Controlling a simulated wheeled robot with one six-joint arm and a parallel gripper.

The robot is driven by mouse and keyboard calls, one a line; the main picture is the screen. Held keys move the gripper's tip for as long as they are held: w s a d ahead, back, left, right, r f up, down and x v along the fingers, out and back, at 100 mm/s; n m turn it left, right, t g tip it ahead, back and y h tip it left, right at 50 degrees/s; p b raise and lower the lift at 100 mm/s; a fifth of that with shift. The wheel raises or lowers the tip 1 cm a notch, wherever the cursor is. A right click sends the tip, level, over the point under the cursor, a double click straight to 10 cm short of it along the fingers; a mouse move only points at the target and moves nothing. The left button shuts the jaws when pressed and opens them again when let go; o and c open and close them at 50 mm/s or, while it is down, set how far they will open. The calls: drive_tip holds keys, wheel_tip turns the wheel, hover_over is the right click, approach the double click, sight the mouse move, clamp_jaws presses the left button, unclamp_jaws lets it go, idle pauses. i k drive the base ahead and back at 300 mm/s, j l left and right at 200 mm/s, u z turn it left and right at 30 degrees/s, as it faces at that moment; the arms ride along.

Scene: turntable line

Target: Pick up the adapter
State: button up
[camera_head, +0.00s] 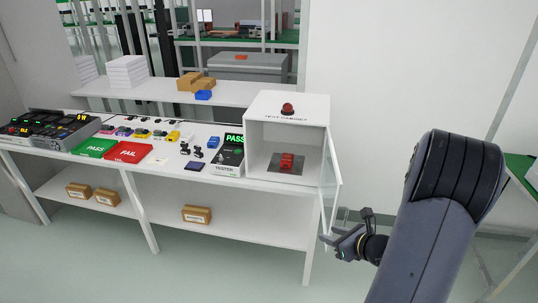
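I cannot tell for sure which one is the adapter. My gripper (331,247) hangs in front of the bench's right end, below and right of the test cabinet, well away from these items. Its fingers point left, look spread apart and hold nothing that I can see.
The white test cabinet (256,133) has its glass door (330,183) swung open towards my arm. The tester (229,157) reads PASS. Green (94,148) and red FAIL (128,151) trays stand left. Boxes (197,214) sit on the lower shelf. Floor in front is clear.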

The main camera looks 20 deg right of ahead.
sight(287, 159)
drive_tip(key=i+j+z, duration=0.35)
drive_tip(key=j, duration=0.4)
drive_tip(key=i+j+z, duration=0.5)
drive_tip(key=i+j, duration=0.2)
drive_tip(key=i+j+z, duration=0.25)
drive_tip(key=i+j, duration=0.2)
drive_tip(key=i+j+z, duration=0.25)
drive_tip(key=j, duration=0.25)
drive_tip(key=i+j+z, duration=0.25)
drive_tip(key=j, duration=0.3)
drive_tip(key=i, duration=0.05)
